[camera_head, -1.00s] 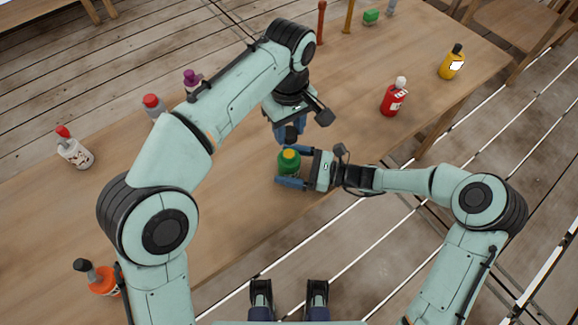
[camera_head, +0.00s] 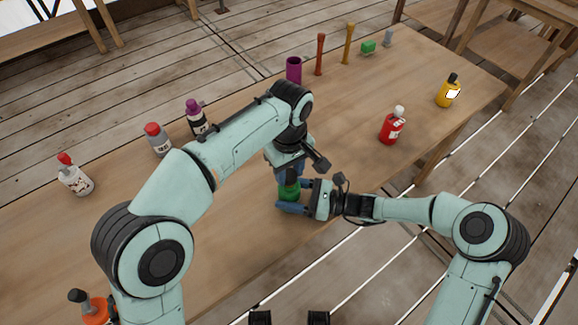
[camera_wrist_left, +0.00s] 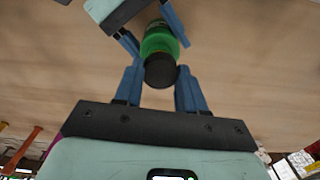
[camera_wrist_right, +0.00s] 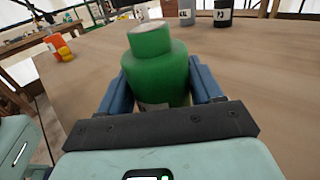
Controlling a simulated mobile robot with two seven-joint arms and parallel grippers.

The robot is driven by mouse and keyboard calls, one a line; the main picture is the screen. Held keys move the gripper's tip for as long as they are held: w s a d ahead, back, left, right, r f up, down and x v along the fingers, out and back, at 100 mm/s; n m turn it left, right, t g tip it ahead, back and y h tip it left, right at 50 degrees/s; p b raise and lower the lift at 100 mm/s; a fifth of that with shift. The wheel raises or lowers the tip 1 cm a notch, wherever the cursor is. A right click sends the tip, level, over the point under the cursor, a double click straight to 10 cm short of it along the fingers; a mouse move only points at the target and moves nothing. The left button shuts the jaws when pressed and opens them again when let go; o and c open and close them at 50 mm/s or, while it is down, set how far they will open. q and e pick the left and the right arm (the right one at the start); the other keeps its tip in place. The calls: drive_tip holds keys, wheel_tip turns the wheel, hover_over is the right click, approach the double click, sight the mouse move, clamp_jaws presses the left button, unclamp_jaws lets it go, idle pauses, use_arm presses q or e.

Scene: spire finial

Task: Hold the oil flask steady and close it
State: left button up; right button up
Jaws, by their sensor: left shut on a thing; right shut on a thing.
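The green oil flask (camera_head: 289,192) stands at the table's near edge. My right gripper (camera_head: 292,196) is shut around its body, one finger on each side; the flask also fills the right wrist view (camera_wrist_right: 160,65). My left gripper (camera_wrist_left: 160,72) points down over the flask and is shut on a black cap (camera_wrist_left: 160,71). In the head view, the dark cap (camera_head: 292,176) lines up with the flask's top. The right wrist view does not show the cap.
On the table (camera_head: 235,222) stand a red bottle (camera_head: 391,127) and a yellow bottle (camera_head: 447,92) at right. A purple cup (camera_head: 293,69) is behind my left arm. Several capped bottles line the left side, including a white one (camera_head: 75,178). The wood left of the flask is clear.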

sight(292, 193)
use_arm(q)
drive_tip(key=shift+f, duration=0.2)
idle(0.4)
drive_tip(key=shift+f, duration=0.8)
drive_tip(key=shift+f, duration=0.55)
